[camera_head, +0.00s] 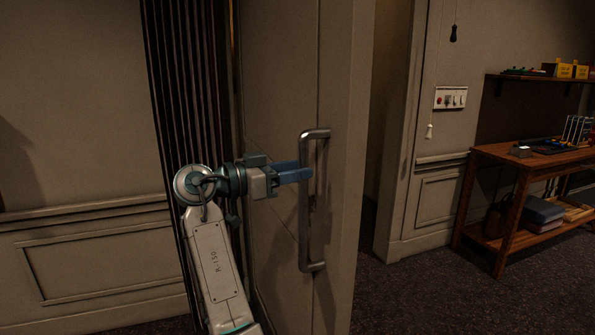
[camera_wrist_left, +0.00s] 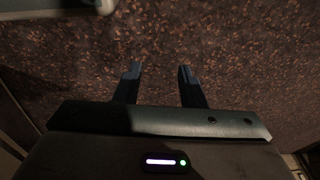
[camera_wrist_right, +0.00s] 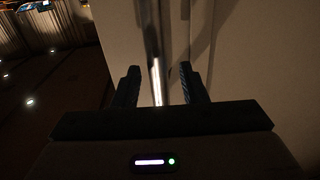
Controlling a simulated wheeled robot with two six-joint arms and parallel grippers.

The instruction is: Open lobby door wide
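The lobby door (camera_head: 275,90) is a beige panel that stands ajar, its edge facing the right of the head view. A long metal pull handle (camera_head: 304,225) is fixed upright on it. My right gripper (camera_head: 308,172) points at the upper part of the handle, its blue fingers reaching the bar. In the right wrist view, the handle (camera_wrist_right: 157,80) runs between the spread fingers (camera_wrist_right: 158,85), nearer the left one; contact is unclear. In the left wrist view, my left gripper (camera_wrist_left: 158,75) is open and empty above the carpet; it is outside the head view.
Right of the door is a dark opening (camera_head: 390,100), then a wall with a switch panel (camera_head: 451,98). A wooden workbench (camera_head: 505,155) stands at the right under a shelf (camera_head: 545,78). Dark carpet (camera_head: 410,290) in front of the opening is clear.

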